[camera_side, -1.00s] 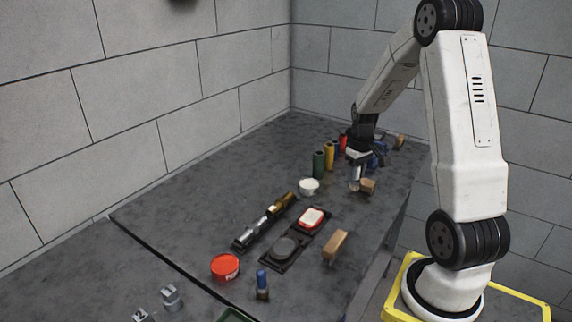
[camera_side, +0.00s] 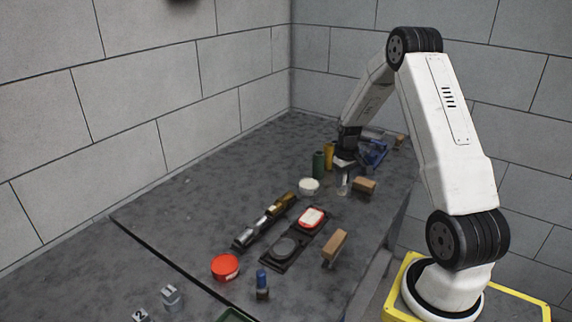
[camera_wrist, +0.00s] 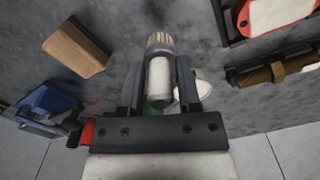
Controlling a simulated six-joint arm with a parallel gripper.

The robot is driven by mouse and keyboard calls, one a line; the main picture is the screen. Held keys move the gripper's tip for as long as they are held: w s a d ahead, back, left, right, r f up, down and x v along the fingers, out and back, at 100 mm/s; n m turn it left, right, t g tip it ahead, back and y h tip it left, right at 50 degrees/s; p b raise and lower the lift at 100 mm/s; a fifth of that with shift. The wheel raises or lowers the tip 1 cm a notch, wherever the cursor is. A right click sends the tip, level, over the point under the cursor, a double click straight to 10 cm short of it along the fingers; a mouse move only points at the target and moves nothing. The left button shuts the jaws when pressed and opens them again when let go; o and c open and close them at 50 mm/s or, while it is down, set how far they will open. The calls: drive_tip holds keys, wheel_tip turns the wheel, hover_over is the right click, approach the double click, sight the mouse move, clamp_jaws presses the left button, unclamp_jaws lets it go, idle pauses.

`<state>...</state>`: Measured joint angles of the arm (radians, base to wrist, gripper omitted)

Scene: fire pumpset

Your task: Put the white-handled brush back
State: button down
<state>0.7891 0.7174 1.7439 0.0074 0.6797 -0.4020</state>
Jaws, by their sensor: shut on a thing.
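The white-handled brush (camera_wrist: 159,78) is between the two fingers of my gripper (camera_wrist: 161,90) in the wrist view. Its pale bristles (camera_wrist: 159,41) point away from the gripper. In the side view the brush (camera_side: 343,186) hangs below my gripper (camera_side: 345,170), bristles down. It is at or just above the grey table; I cannot tell if it touches. My gripper is shut on it, between a white bowl (camera_side: 309,186) on the left and a wooden block (camera_side: 365,186) on the right. A blue-handled brush (camera_side: 262,284) stands upright near the front.
Green (camera_side: 319,165) and yellow (camera_side: 329,156) cylinders stand behind the bowl. A blue object (camera_side: 375,152) lies behind the arm. Black trays (camera_side: 268,262) hold a red-and-white item (camera_side: 312,217) and a dark disc (camera_side: 285,248). Another wooden block (camera_side: 335,244) is nearer.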

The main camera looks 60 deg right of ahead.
sight(342, 188)
drive_tip(key=shift+w+d+f, duration=0.15)
drive_tip(key=shift+w+f, duration=0.1)
drive_tip(key=shift+f, duration=1.55)
drive_tip(key=shift+f, duration=0.15)
drive_tip(key=shift+c, duration=1.5)
unclamp_jaws()
wheel_tip(342, 188, up, 12)
drive_tip(key=shift+r, duration=0.15)
